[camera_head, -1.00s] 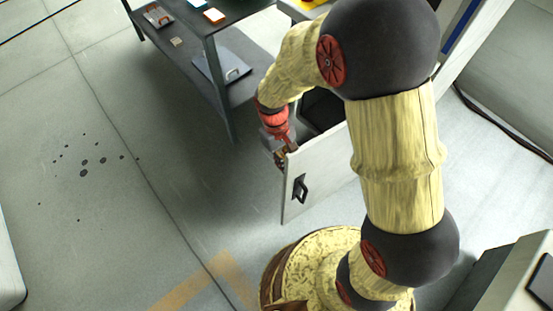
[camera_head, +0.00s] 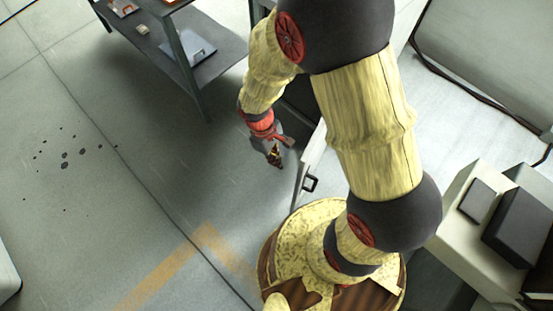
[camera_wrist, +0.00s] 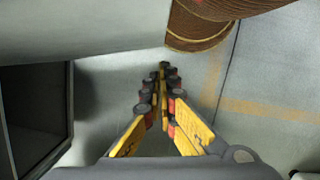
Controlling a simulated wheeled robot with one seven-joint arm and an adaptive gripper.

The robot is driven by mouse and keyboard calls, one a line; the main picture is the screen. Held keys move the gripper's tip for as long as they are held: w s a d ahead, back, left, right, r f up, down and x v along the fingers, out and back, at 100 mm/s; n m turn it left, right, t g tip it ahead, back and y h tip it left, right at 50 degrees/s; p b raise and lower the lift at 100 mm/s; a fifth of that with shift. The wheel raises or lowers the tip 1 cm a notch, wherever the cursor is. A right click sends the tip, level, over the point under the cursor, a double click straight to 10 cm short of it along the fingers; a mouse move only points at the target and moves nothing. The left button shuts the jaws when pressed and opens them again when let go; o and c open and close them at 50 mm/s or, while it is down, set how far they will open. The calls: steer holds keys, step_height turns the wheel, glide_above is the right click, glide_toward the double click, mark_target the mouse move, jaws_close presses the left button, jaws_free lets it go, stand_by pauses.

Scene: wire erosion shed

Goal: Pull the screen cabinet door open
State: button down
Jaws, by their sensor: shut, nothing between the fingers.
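The screen cabinet door (camera_head: 308,160) is a pale panel with a dark bar handle (camera_head: 311,184). It stands swung out and shows narrow in the head view, with the handle on its right-hand face. The dark cabinet opening behind it is mostly hidden by my arm. My gripper (camera_head: 275,158) is shut and empty, to the left of the door, on the side away from the handle. In the wrist view my closed fingers (camera_wrist: 164,85) point over bare floor. A pale surface at upper left there is probably the door (camera_wrist: 85,28), and a dark recess (camera_wrist: 35,110) lies at left.
A grey shelf table (camera_head: 205,65) with small items stands behind and left of my gripper. A pale bench with dark boxes (camera_head: 520,228) is at the right. The floor (camera_head: 150,150) at the left is free.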

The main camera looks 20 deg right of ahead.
steer(key=shift+r, duration=0.1)
steer(key=v, duration=0.7)
steer(key=shift+r, duration=0.4)
steer(key=shift+a, duration=0.1)
